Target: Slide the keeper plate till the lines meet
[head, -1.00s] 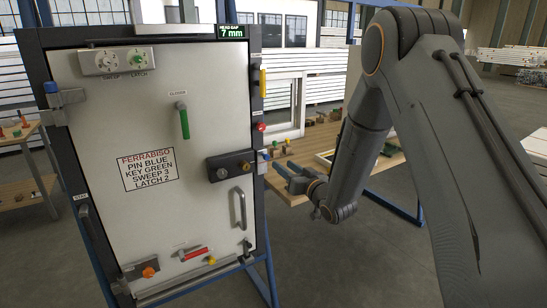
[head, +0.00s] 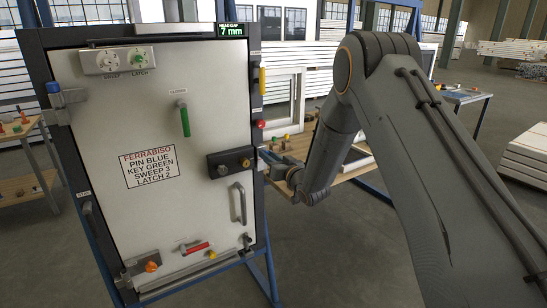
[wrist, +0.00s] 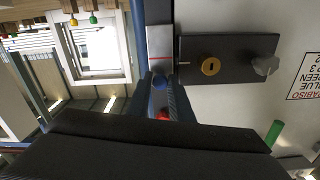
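The keeper plate (wrist: 158,40), a pale metal piece with a red line, sits on the dark door frame beside the lock block in the wrist view. In the head view my gripper (head: 266,162) reaches the right edge of the frame and hides much of the plate there. The lock block (wrist: 228,59) carries a brass cylinder.
A red button (head: 261,124) and yellow handle (head: 262,81) sit on the frame above the gripper. The white door (head: 150,110) bears a green handle (head: 184,119) and a grey pull handle (head: 238,203). A display (head: 231,31) reads 7 mm. A wooden table (head: 345,172) stands behind my arm.

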